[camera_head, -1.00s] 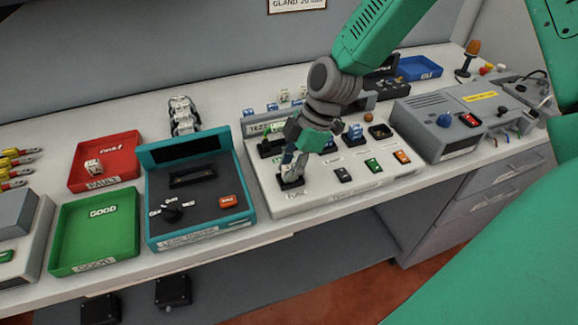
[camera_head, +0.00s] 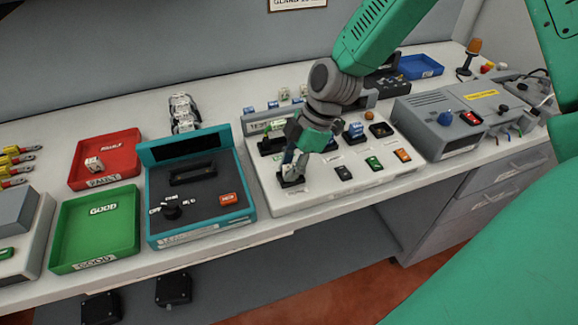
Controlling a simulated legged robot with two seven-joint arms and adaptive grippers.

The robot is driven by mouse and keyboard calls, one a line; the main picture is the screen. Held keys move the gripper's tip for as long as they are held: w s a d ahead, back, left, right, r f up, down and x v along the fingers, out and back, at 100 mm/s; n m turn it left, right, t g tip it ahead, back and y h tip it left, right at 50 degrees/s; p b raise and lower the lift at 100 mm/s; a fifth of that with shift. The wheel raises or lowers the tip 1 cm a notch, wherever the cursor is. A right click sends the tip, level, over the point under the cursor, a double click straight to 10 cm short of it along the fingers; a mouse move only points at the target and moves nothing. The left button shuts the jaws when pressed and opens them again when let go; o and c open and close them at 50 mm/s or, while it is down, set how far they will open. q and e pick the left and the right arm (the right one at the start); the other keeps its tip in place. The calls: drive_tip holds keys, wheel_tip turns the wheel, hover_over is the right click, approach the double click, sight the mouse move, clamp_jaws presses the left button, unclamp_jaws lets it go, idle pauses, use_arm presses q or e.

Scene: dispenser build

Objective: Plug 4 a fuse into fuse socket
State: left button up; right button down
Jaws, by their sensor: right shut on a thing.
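My right gripper (camera_head: 292,167) points down at the black fuse socket (camera_head: 291,182) at the front left of the white test panel (camera_head: 318,198). Its jaws are shut on a small fuse, which is mostly hidden by the fingers. The fingertips are right over the socket; I cannot tell whether the fuse is seated in it. Other sockets on the panel hold parts, among them a blue-topped one (camera_head: 356,130). My left gripper is not in view.
Left of the panel stands a teal-framed tester (camera_head: 250,213) with a knob and an orange button. Further left are a green GOOD tray (camera_head: 97,232) and a red tray (camera_head: 120,152) with a white part in it. A grey box (camera_head: 441,133) stands right of the panel.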

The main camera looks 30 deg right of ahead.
drive_tip(key=shift+s+f, duration=0.1)
drive_tip(key=shift+f, duration=0.05)
drive_tip(key=c, duration=1.3)
unclamp_jaws()
drive_tip(key=shift+c, duration=0.2)
drive_tip(key=o, duration=0.4)
drive_tip(key=shift+r, duration=0.2)
drive_tip(key=shift+r+p, duration=3.15)
drive_tip(key=shift+r, duration=0.25)
